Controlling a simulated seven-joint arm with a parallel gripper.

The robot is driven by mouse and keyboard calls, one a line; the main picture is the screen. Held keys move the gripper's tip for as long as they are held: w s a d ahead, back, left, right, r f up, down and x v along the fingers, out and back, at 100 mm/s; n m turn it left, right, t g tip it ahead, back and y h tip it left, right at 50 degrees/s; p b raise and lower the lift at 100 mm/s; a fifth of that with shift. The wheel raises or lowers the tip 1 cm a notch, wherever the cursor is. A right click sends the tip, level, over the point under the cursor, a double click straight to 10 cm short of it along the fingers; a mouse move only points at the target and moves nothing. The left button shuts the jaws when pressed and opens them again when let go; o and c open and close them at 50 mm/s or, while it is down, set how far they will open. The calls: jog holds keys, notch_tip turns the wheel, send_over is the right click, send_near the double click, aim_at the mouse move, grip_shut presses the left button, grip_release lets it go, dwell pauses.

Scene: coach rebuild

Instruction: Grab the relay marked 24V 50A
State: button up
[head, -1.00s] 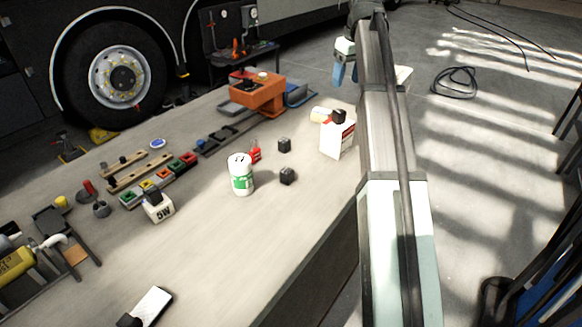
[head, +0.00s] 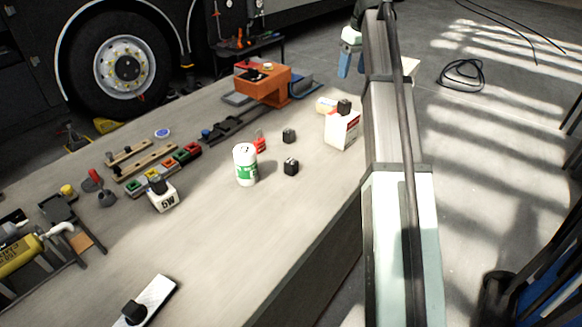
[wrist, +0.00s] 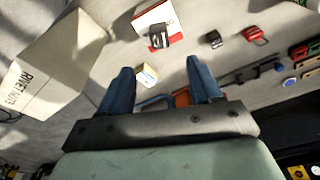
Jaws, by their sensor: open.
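One block (head: 288,135) and a nearer block (head: 291,167) stand on the bench (head: 215,255); another block (head: 344,106) sits on a white-and-red box (head: 342,130). Their markings are too small to read. In the wrist view, the block on the box (wrist: 158,38) is beyond the fingertips, and a loose block (wrist: 213,39) lies to its right. My gripper (wrist: 160,68) is open, its two blue fingers apart with nothing held. In the head view, my gripper (head: 350,62) is beyond the boxed block, partly hidden by my arm.
A white-green can (head: 245,166) and a red item (head: 259,145) stand near the loose blocks. A small cream box (wrist: 146,75) shows between my fingers. A large carton (wrist: 50,65) is close on the wrist view's left.

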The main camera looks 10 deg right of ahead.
jog(key=s+a+f+n, duration=0.3)
jog(key=s+a, duration=0.1)
jog(key=a, duration=0.5)
jog(key=n+g, duration=0.2)
send_over(291, 162)
notch_tip(291, 162, down, 7)
jog(key=shift+h, duration=0.4)
notch_tip(291, 162, down, 7)
jog(key=shift+a, duration=0.15)
jog(key=shift+w+d+f, duration=0.1)
jog(key=shift+f, duration=1.65)
jog(key=shift+d+f, duration=0.1)
jog(key=shift+f, duration=1.6)
jog(key=shift+c, duration=0.2)
jog(key=c, duration=1)
jog(key=shift+r, duration=0.1)
